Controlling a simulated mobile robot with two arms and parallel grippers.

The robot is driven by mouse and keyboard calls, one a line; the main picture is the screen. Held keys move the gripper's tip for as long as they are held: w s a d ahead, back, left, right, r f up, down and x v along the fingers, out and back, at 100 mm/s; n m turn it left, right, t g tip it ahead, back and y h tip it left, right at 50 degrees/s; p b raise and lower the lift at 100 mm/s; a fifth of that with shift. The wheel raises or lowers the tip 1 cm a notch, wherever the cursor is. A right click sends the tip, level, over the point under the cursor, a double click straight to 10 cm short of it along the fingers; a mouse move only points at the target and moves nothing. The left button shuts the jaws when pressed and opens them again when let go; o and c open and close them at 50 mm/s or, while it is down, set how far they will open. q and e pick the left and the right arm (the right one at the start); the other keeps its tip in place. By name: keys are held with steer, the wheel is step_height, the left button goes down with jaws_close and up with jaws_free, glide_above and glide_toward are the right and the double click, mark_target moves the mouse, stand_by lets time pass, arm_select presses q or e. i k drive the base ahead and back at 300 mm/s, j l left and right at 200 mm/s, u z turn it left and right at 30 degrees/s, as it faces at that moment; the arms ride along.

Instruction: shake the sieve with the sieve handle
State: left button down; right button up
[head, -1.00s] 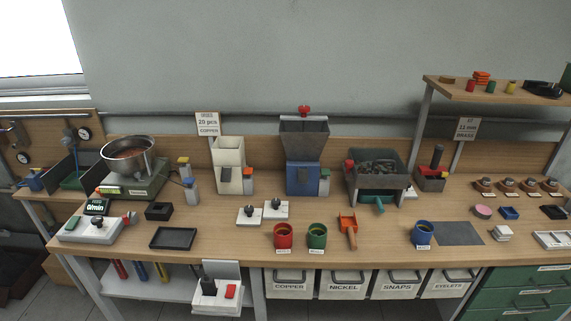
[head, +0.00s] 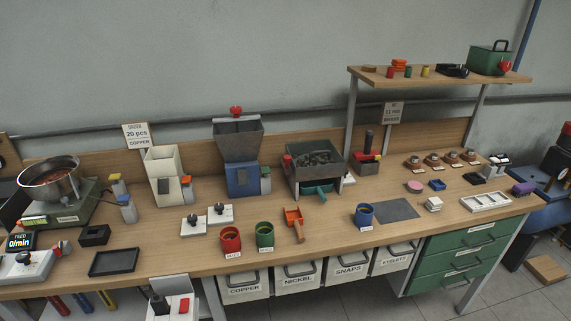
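A small red part shows at the sieve's left edge. Neither of my grippers is in the head view, and nothing touches the sieve or the handle.
Left of the sieve stands the blue hopper (head: 242,178). In front lie an orange scoop (head: 293,216), a red cup (head: 230,240), a green cup (head: 264,234) and a blue cup (head: 363,215). A grey mat (head: 396,209) lies to the right. A shelf (head: 437,77) hangs above right.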

mark_target(286, 162)
steer(key=i+l, duration=0.6)
steer(key=i, duration=0.25)
